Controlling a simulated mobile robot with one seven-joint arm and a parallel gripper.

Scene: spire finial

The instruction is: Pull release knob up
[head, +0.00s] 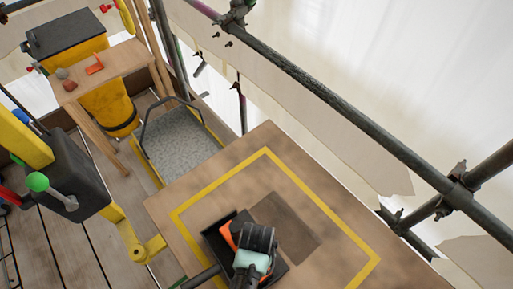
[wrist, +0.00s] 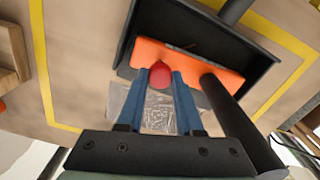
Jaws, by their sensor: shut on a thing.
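A red knob (wrist: 160,75) shows in the wrist view between the two blue fingertips of my gripper (wrist: 162,82), which is shut on it. The knob sits in front of an orange block (wrist: 207,65) inside a black open-topped housing (wrist: 272,62). In the head view my gripper is over the black housing (head: 214,238) on the wooden table, and the orange block (head: 228,235) shows beside it. The knob and the fingertips are hidden there by my own wrist. The knob's lower part is hidden too.
The tabletop (head: 180,205) has a yellow outline (head: 320,200) around the housing. A black bar (wrist: 232,112) runs close beside my fingers. Scaffold tubes (head: 345,110) pass along the right.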

